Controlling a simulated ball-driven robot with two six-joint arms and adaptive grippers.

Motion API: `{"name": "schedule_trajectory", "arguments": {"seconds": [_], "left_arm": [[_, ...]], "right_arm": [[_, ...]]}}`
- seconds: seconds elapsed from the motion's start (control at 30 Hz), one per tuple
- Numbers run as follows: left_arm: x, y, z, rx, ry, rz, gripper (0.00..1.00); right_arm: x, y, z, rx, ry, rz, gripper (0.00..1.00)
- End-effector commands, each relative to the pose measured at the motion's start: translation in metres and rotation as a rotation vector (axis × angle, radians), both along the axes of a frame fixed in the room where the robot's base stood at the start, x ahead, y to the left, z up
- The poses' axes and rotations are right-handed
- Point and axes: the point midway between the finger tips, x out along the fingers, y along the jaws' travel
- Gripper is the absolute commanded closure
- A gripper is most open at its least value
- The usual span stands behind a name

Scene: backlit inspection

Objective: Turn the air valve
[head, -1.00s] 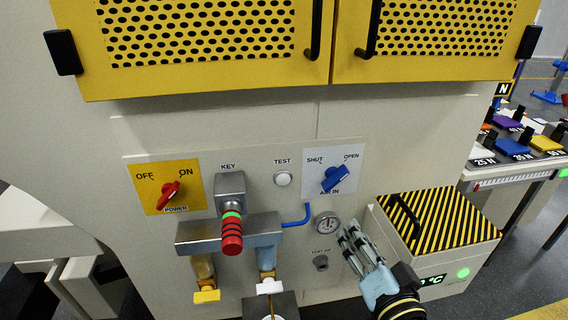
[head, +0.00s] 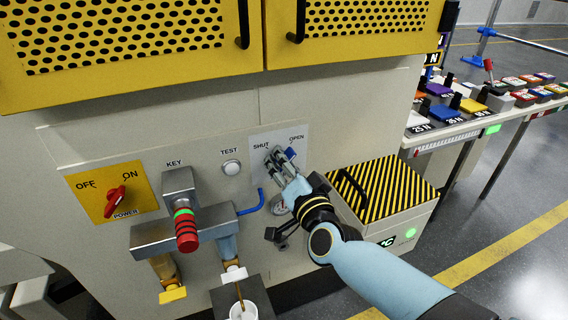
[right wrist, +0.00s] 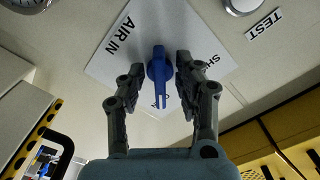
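The air valve is a blue handle (head: 291,153) on a white plate (head: 302,135) marked SHUT, OPEN and AIR IN. In the head view my right gripper (head: 277,158) is in front of it and hides most of it. In the right wrist view the blue handle (right wrist: 158,72) stands between the two dark fingers of my right gripper (right wrist: 156,70), with a gap on each side. That gripper is open and not closed on the handle. The exact handle angle is hard to read in the head view. My left gripper is not in view.
A red POWER knob (head: 115,199), a silver KEY block (head: 180,188) and a white TEST button (head: 231,168) are left of the valve. A striped box (head: 385,190) stands right. Yellow doors (head: 335,50) overhang above.

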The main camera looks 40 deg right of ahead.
Motion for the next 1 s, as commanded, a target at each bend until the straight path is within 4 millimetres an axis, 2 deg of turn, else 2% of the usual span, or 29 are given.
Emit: {"name": "schedule_trajectory", "arguments": {"seconds": [0.17,0.4,0.77,1.0], "left_arm": [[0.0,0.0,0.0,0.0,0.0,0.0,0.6],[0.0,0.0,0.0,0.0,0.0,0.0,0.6],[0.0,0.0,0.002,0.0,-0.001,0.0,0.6],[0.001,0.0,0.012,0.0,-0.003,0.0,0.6]], "right_arm": [[0.0,0.0,0.0,0.0,0.001,0.001,0.68],[0.0,0.0,0.0,0.0,0.001,0.001,0.99],[-0.001,0.0,0.0,-0.01,0.004,0.0,1.0],[-0.001,0.0,0.001,-0.096,0.027,0.001,1.0]]}}
